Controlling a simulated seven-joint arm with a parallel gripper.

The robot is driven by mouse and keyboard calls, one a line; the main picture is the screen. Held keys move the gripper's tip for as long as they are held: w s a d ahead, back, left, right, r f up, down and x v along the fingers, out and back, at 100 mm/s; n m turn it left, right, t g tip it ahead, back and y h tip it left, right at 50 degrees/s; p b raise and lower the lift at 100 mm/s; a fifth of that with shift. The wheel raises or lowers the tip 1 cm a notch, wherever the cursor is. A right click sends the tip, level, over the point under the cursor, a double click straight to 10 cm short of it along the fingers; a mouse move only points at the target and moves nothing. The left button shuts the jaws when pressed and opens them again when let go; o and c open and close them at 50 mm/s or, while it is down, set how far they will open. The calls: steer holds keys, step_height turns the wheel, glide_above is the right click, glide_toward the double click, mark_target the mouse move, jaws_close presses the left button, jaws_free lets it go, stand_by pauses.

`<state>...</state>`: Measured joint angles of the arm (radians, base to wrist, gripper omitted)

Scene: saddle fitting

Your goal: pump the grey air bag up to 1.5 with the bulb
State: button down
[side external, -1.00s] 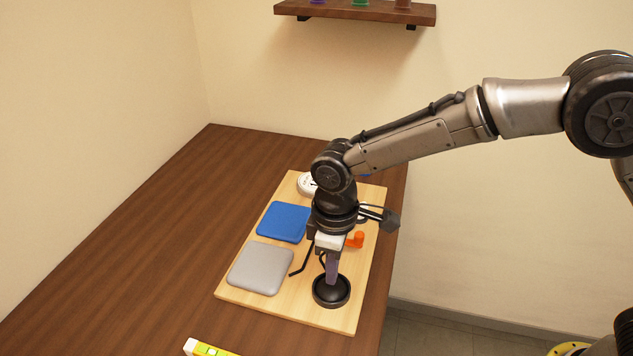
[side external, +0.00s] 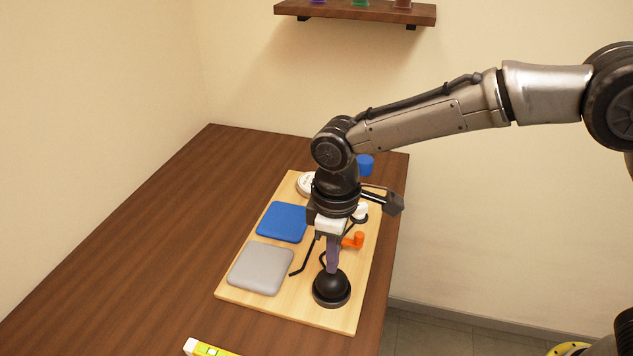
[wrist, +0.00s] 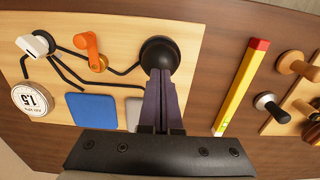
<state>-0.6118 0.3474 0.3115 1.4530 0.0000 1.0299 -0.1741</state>
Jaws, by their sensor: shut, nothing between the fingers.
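The grey air bag (side external: 261,268) lies flat and cushion-like on the wooden board; a sliver of the grey air bag (wrist: 133,115) shows in the wrist view. The black bulb (side external: 331,290) is a round dome on the board's near right part, and it also shows in the wrist view (wrist: 160,53). My gripper (side external: 332,268) points down with its purple fingers shut and empty, tips at the bulb's top; whether they touch is unclear. An orange lever (side external: 354,240) stands behind the bulb. A round white disc (wrist: 33,99) reads "1.5"; its smaller text is unreadable.
A blue bag (side external: 283,222) lies behind the grey one. Black tubes (wrist: 75,72) run across the board, near a white part (wrist: 38,43). A yellow bar (wrist: 240,88) lies beyond the board's edge. The table's left side (side external: 150,250) is clear.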

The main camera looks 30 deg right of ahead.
stand_by(0.4)
steer(key=shift+r, duration=2.55)
